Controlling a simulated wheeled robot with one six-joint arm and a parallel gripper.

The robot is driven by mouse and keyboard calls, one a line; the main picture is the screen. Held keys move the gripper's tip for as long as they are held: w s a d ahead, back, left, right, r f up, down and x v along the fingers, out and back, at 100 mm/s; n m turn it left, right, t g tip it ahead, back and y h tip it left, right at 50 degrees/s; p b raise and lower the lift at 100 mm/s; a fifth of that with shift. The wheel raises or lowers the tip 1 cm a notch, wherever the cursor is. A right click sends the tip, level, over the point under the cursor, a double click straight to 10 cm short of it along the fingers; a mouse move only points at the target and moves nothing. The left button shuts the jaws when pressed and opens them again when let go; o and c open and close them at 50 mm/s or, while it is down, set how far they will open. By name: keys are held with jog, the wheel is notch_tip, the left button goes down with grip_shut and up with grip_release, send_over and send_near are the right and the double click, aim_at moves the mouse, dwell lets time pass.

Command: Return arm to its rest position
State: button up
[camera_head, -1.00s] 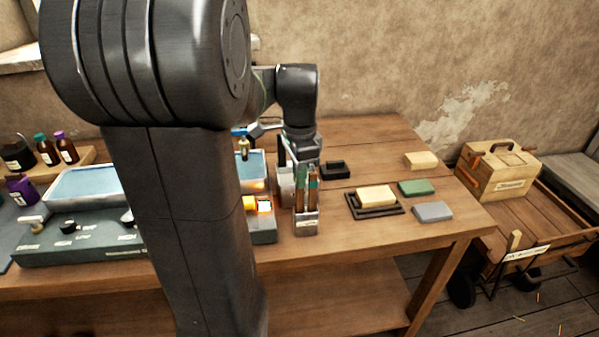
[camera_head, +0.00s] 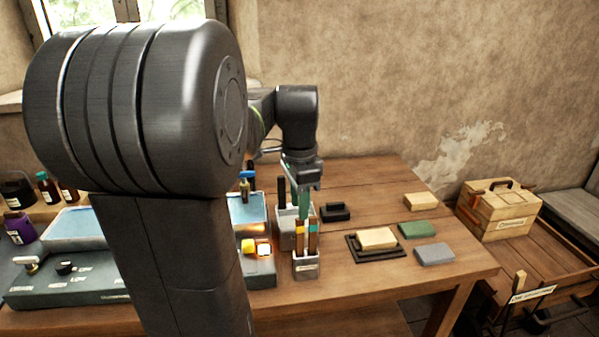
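My arm rises large and dark in the left and middle of the head view, and its wrist reaches over the table. My gripper (camera_head: 303,188) points down above a small grey holder (camera_head: 306,268) near the table's front. The holder carries upright tools with orange-brown and teal parts (camera_head: 313,240). A greenish upright shape sits right at the fingertips, just above the holder. The fingers are small and overlap it, so I cannot tell whether they are open or hold anything.
A wooden table (camera_head: 360,290) carries a black tray with a tan block (camera_head: 377,238), a green block (camera_head: 417,230), a grey block (camera_head: 434,253) and another tan block (camera_head: 420,201). A wooden box (camera_head: 499,208) stands on a cart at right. My arm hides much of the left.

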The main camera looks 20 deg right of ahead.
notch_tip(320, 180, up, 9)
dwell(0.5)
notch_tip(320, 180, down, 14)
jog(key=shift+r+p, duration=0.3)
jog(key=shift+r, duration=0.8)
